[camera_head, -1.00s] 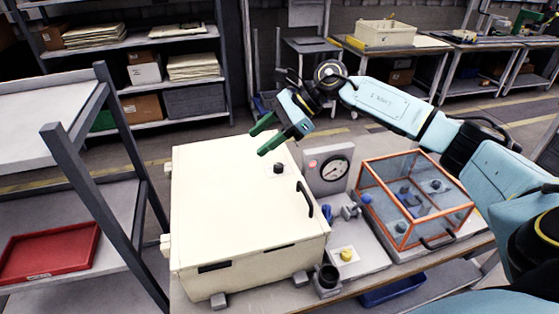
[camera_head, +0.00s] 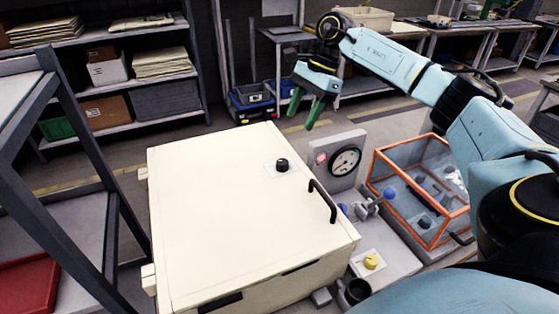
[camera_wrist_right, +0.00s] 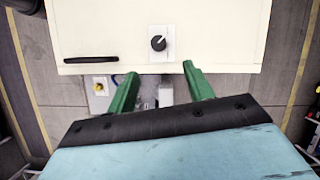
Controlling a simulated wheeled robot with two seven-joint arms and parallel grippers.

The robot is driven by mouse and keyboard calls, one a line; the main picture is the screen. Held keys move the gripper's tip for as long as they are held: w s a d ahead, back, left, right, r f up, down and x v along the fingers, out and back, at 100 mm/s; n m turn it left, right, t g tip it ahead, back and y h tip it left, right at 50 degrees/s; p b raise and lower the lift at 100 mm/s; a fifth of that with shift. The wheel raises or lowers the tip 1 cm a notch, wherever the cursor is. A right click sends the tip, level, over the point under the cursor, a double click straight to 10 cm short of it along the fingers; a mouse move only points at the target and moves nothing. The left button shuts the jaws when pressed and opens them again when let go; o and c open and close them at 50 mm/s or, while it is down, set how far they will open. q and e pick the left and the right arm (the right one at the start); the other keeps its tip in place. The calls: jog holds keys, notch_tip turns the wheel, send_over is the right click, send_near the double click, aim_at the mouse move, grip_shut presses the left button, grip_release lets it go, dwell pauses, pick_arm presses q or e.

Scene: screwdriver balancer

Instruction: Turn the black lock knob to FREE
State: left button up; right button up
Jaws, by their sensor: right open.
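A black lock knob (camera_head: 282,165) on a small white label plate sits on top of the cream cabinet (camera_head: 220,225), near its far right corner. In the right wrist view the knob (camera_wrist_right: 158,43) shows a white pointer line, angled toward the upper right; the label text is too small to read. My right gripper (camera_head: 305,112) is open and empty, above and beyond the knob with its green fingers pointing down. In the right wrist view its fingers (camera_wrist_right: 160,80) are spread, with the knob ahead of them and apart from them. My left gripper is not in view.
A black handle (camera_head: 322,201) is on the cabinet top near the knob. A grey rack (camera_head: 105,220) stands at left.

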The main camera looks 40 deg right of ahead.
aim_at(283, 162)
jog(key=p+x, duration=0.1)
jog(key=x, duration=1.1)
jog(key=shift+s+a+f, duration=0.15)
jog(key=shift+a+f, duration=0.05)
jog(key=shift+f, duration=0.05)
jog(key=c, duration=1)
